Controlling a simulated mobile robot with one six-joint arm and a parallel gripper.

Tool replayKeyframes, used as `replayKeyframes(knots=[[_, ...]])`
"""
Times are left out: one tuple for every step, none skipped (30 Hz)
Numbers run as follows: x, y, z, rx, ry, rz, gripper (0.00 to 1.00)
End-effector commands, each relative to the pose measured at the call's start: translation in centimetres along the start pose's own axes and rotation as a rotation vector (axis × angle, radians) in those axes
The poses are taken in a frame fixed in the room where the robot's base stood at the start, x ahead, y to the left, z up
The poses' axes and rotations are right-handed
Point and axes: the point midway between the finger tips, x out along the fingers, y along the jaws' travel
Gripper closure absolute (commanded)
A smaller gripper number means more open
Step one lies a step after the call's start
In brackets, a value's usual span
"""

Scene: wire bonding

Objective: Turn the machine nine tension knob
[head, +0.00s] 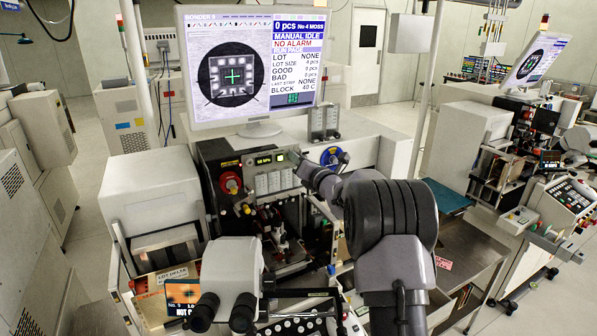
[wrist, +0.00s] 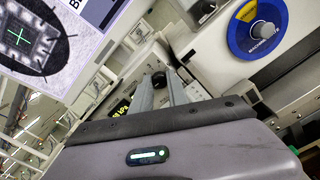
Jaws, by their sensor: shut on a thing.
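Machine nine is the bonder whose monitor (head: 255,70) reads "BONDER 9". In the wrist view a small dark round knob (wrist: 158,79) sits between the tips of my gripper (wrist: 158,84), which is shut on it. In the head view my gripper (head: 299,160) reaches the upper front panel, right of the lit display (head: 264,160). There the knob is hidden by the gripper or too small to make out.
A blue dial (head: 333,157) is just right of my gripper; it also shows in the wrist view (wrist: 262,32). A red dial (head: 230,183) is on the panel's left. The microscope (head: 232,265) stands in front. A second bonder (head: 535,60) is at the right.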

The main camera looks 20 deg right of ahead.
Motion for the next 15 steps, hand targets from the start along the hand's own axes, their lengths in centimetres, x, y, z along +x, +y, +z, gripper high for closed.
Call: replayKeyframes(knots=[[0.0, -0.22, -0.34, 0.038, -0.002, 0.0, 1.0], [0.0, -0.21, -0.34, 0.066, -0.001, 0.001, 1.0], [0.0, -0.18, -0.32, 0.105, -0.001, 0.001, 1.0], [0.0, -0.16, -0.3, 0.133, -0.001, 0.001, 1.0], [0.0, -0.15, -0.26, 0.162, -0.001, 0.0, 1.0], [0.0, -0.13, -0.24, 0.199, -0.001, 0.0, 1.0], [0.0, -0.11, -0.22, 0.228, -0.001, 0.0, 1.0], [0.0, -0.09, -0.21, 0.256, -0.001, 0.0, 1.0], [0.0, -0.07, -0.18, 0.295, -0.001, 0.001, 1.0], [0.01, -0.06, -0.16, 0.324, -0.001, 0.001, 1.0], [0.01, -0.05, -0.14, 0.352, -0.001, 0.001, 1.0], [0.01, -0.04, -0.12, 0.39, 0.0, 0.0, 1.0], [0.01, -0.03, -0.11, 0.418, 0.0, 0.0, 1.0], [0.01, -0.02, -0.09, 0.447, 0.0, 0.0, 1.0], [0.01, 0.0, -0.06, 0.485, 0.0, 0.0, 1.0]])
